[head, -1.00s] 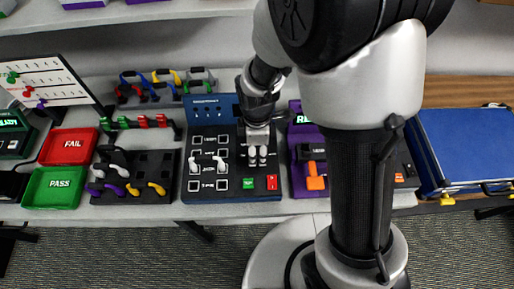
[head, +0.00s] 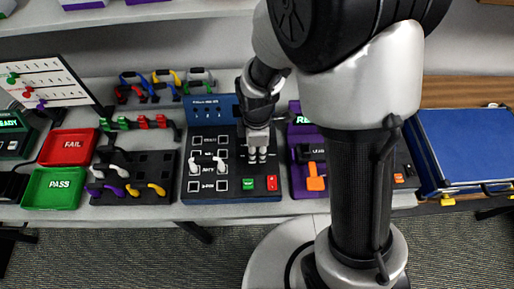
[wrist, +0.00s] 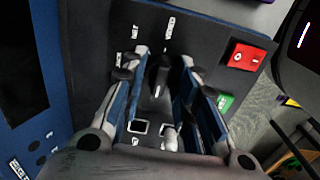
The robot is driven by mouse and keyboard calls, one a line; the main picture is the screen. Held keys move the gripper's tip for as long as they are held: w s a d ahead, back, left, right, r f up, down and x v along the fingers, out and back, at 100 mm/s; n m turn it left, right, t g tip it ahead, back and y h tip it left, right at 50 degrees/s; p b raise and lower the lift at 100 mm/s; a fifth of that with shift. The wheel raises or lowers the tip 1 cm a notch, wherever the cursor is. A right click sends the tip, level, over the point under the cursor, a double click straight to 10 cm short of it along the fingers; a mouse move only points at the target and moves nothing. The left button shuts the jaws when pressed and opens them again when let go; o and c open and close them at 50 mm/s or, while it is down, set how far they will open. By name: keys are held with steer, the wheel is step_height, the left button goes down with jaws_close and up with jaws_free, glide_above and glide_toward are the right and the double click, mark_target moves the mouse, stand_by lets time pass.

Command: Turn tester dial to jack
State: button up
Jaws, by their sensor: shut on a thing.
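The tester (head: 212,183) is a dark panel with a blue upright back, in the middle of the bench. White labelled sockets, a green button and a red switch (head: 272,183) are on its face. My gripper (head: 257,156) points down at the right half of the panel in the head view and hides the dial there. In the wrist view my gripper (wrist: 160,75) has its fingers on either side of the black dial (wrist: 158,76) and is shut on it. The red switch (wrist: 243,57) and green button (wrist: 224,101) lie to the right. I cannot read the dial's pointer.
Red FAIL (head: 68,146) and green PASS (head: 54,188) trays stand at left. A dark cable rack (head: 140,170) is left of the tester, and a purple device (head: 305,150) is close on its right. Coloured cables lie behind. A blue-topped box (head: 465,150) is far right.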

steer(key=shift+m, duration=0.3)
steer(key=m, duration=0.3)
steer(key=shift+m+p, duration=0.3)
steer(key=shift+p, duration=0.05)
steer(key=m, duration=0.4)
steer(key=shift+m, duration=0.3)
steer(key=m+p, duration=0.1)
steer(key=m, duration=0.7)
steer(key=shift+m, duration=0.6)
steer(key=o, duration=1.1)
